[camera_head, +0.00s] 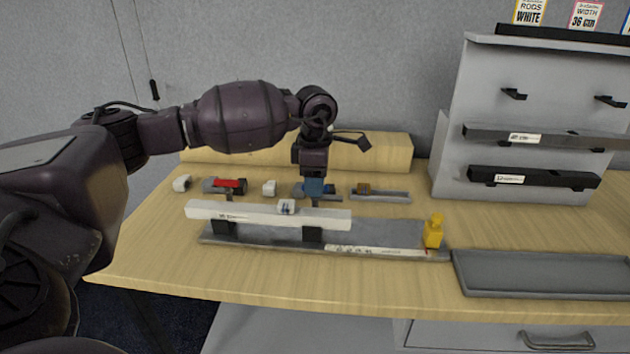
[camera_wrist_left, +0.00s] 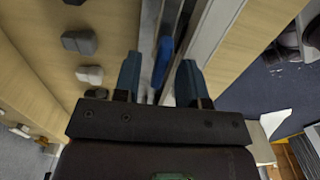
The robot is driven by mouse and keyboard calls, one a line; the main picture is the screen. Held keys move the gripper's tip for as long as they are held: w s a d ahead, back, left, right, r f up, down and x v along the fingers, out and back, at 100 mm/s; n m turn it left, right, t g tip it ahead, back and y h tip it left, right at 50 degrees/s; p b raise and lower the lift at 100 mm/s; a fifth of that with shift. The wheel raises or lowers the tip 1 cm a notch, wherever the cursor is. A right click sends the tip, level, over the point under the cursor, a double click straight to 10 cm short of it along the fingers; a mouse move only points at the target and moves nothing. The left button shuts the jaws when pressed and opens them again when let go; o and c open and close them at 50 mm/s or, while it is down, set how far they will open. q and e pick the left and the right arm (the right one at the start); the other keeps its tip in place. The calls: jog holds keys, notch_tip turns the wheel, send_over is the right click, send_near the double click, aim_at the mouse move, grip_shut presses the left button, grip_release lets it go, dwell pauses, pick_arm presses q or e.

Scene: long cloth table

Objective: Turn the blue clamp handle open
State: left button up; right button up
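The blue clamp handle (camera_head: 329,188) is in the middle of the row of clamps behind the long white bar, partly hidden by my left gripper. My left gripper (camera_head: 314,190) points down over it. In the left wrist view the blue handle (camera_wrist_left: 162,62) shows ahead of and between the two separated fingers of my left gripper (camera_wrist_left: 159,78). The gripper is open, with gaps visible beside the handle. I cannot tell how deep the fingers reach. My right gripper is in neither view.
A long white bar (camera_head: 260,216) rests on black supports on a grey base just in front. A red clamp (camera_head: 228,184) stands left and a brown-yellow clamp (camera_head: 380,192) right. A yellow block (camera_head: 433,231) stands on the base's right end; a grey tray (camera_head: 550,274) lies beyond.

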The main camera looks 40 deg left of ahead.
pick_arm(q)
notch_tip(320, 180, up, 11)
jog(key=shift+p, duration=0.45)
jog(key=shift+f, duration=0.1)
dwell(0.4)
